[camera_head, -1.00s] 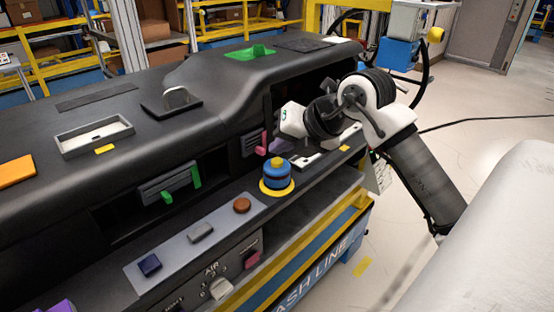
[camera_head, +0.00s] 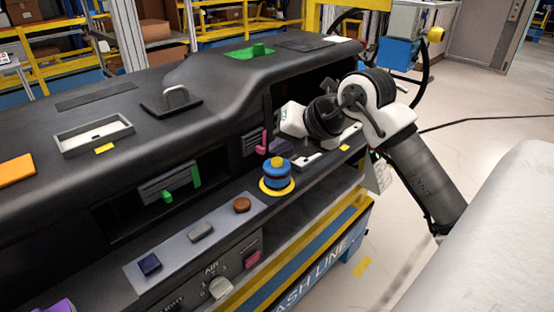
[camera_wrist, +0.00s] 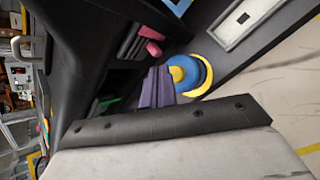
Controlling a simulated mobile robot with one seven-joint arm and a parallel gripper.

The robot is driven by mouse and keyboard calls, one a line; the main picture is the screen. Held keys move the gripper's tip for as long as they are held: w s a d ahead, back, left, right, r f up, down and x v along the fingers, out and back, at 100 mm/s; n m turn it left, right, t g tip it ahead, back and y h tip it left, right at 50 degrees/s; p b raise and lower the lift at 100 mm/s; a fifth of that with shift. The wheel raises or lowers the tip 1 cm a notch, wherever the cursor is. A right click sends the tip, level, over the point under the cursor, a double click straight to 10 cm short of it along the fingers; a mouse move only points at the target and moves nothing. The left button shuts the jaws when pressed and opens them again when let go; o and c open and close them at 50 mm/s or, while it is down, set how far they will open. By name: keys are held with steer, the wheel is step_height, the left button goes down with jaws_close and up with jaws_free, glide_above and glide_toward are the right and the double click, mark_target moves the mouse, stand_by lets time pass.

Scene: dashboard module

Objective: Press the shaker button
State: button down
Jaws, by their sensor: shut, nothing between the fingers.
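A round blue piece with a yellow top (camera_head: 277,174) stands on a yellow ring on the dashboard's front ledge. It also shows in the wrist view (camera_wrist: 188,74). No label on it reads as the shaker button. My gripper (camera_head: 281,146) hangs just above and behind it in the head view, partly hidden by my wrist. In the wrist view, the purple-grey fingers (camera_wrist: 157,72) are shut and empty, close beside the round piece on its left. I cannot tell whether they touch it.
A grey strip (camera_head: 175,248) holds a dark blue button (camera_head: 149,264), a grey button (camera_head: 200,231) and a brown button (camera_head: 242,205). A pink lever (camera_head: 262,146) and a green lever (camera_head: 168,196) sit in recesses behind. A light panel (camera_wrist: 247,20) lies beyond the round piece.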

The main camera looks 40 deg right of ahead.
mark_target(281, 165)
steer(key=shift+f+b, duration=0.45)
steer(key=shift+b, duration=0.1)
steer(key=shift+f+b, duration=0.35)
steer(key=shift+b, duration=0.15)
stand_by(0.4)
steer(key=shift+r, duration=0.1)
stand_by(0.4)
steer(key=shift+r, duration=0.7)
steer(key=shift+r+p, duration=0.1)
steer(key=shift+p, duration=0.25)
steer(key=shift+r+p, duration=1.15)
steer(key=shift+r, duration=1.3)
